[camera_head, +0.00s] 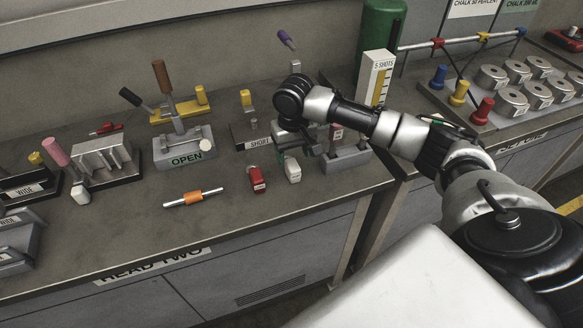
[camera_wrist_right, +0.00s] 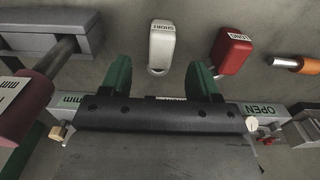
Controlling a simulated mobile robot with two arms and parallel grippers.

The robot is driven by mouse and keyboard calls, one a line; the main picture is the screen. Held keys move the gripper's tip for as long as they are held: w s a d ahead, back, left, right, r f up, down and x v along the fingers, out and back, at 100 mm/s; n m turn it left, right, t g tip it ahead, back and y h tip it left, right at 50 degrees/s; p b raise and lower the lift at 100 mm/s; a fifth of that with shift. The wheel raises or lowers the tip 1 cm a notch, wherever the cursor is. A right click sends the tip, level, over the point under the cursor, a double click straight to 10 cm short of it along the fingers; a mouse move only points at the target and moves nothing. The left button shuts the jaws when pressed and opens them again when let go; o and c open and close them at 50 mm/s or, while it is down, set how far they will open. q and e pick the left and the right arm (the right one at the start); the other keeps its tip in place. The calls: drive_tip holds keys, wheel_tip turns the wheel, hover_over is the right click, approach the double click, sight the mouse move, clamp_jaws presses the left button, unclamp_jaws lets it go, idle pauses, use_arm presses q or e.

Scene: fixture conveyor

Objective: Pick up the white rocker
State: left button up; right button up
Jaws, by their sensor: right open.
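The white rocker (camera_head: 292,170) lies on the grey bench near its front edge, just right of a red rocker (camera_head: 256,179). In the right wrist view the white rocker (camera_wrist_right: 162,48) has a dark SHORT label and lies ahead of the gap between my green fingers. My right gripper (camera_wrist_right: 160,78) is open and empty, its fingers apart on either side of the gap. In the head view my right gripper (camera_head: 288,155) hangs just behind the white rocker, partly hidden by its own wrist. Contact with the rocker does not show. My left gripper is out of view.
The red rocker marked LONG (camera_wrist_right: 232,50) is close beside the white one. A grey fixture (camera_head: 346,160) stands close on the right. An orange-banded rod (camera_head: 182,199) lies at left, before the OPEN fixture (camera_head: 186,158).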

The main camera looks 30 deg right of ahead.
sight(292, 163)
drive_tip(key=f, duration=0.5)
drive_tip(key=shift+w+f+p, duration=0.2)
drive_tip(key=shift+w+p, duration=0.1)
drive_tip(key=shift+p, duration=0.05)
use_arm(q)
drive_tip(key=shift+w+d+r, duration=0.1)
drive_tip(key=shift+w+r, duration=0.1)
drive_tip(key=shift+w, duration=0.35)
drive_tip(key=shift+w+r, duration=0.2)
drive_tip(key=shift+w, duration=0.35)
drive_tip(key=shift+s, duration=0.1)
use_arm(e)
drive_tip(key=c, duration=0.5)
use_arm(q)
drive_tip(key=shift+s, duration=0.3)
use_arm(e)
clamp_jaws()
